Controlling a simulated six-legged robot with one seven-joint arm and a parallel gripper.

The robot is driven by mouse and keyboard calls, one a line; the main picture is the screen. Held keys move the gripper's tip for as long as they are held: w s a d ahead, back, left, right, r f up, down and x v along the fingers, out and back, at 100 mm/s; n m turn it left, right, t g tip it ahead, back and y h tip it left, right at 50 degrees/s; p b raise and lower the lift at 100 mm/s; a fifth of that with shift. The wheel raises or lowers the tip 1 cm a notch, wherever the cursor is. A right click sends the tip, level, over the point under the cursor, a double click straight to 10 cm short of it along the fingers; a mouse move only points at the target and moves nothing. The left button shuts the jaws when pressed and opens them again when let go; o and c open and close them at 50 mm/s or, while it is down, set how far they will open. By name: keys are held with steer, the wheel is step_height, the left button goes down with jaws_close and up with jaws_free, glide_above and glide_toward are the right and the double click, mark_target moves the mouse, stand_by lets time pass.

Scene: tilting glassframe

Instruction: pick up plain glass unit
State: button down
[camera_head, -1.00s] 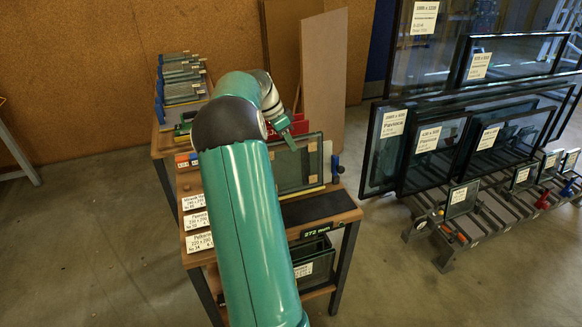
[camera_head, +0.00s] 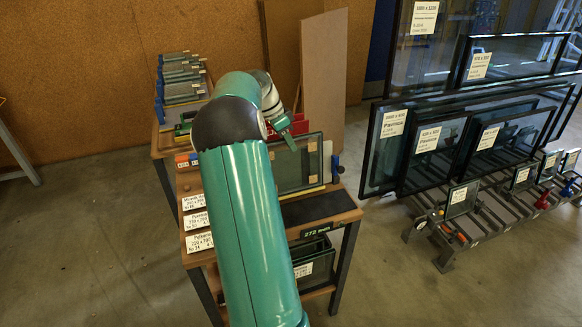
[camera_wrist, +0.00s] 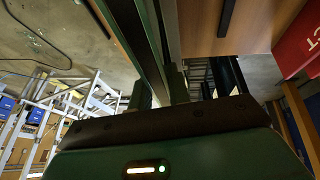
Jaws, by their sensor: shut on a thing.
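The plain glass unit (camera_head: 297,168) is an upright pane with a dark edge, standing on the wooden bench behind the black strip. Two small tan patches show on its face. My gripper (camera_head: 288,141) is at its top edge, with my arm coming over from the front and hiding the left part of the pane. In the wrist view the unit's long dark edge (camera_wrist: 139,40) runs down between the fingers of my gripper (camera_wrist: 160,92), which are shut on it. The fingertips are partly hidden by the gripper's own body.
The bench (camera_head: 335,207) has paper labels (camera_head: 197,222) at its left and a dark bin (camera_head: 314,262) below. A rack of small panes (camera_head: 182,80) stands behind. Large framed glass units (camera_head: 430,150) stand on a rack at the right. A red thing (camera_wrist: 300,45) is near my gripper.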

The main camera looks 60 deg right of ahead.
steer(key=shift+d+r, duration=0.1)
steer(key=shift+r, duration=0.1)
stand_by(0.3)
step_height(320, 180, up, 18)
steer(key=shift+r, duration=0.15)
stand_by(0.3)
stand_by(0.4)
